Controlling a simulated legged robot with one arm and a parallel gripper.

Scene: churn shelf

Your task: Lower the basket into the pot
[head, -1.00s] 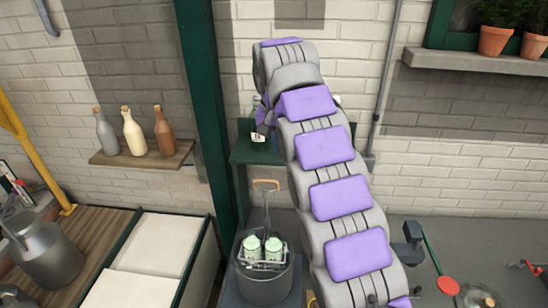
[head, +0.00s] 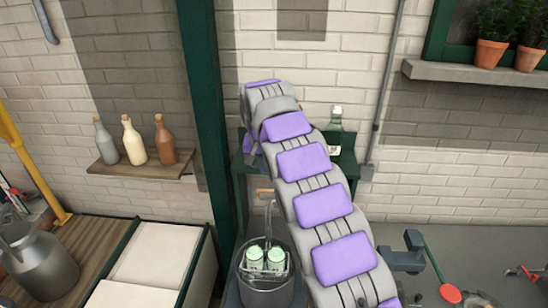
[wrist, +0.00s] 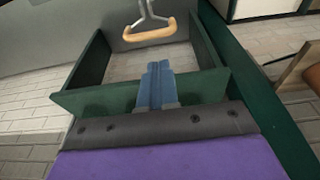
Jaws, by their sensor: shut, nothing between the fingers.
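The pot (head: 266,297) is a dark grey round vessel at the lower middle of the head view. The wire basket (head: 287,268) sits inside its mouth, holding two jars with pale green tops (head: 254,254); how deep it sits is hard to tell. Its rod stands upright to a wooden handle (head: 264,192), partly behind my arm. In the wrist view, the handle (wrist: 150,33) hangs level at the top, beyond my gripper. My gripper (wrist: 158,68) shows blue fingers, shut and empty, apart from the handle. The fingers are hidden in the head view.
A green shelf (head: 345,162) stands against the wall behind my arm, with a clear bottle (head: 335,122) on it. A green post (head: 208,110) rises left of the pot. White-topped boxes (head: 155,250) and a metal churn (head: 38,255) are at left.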

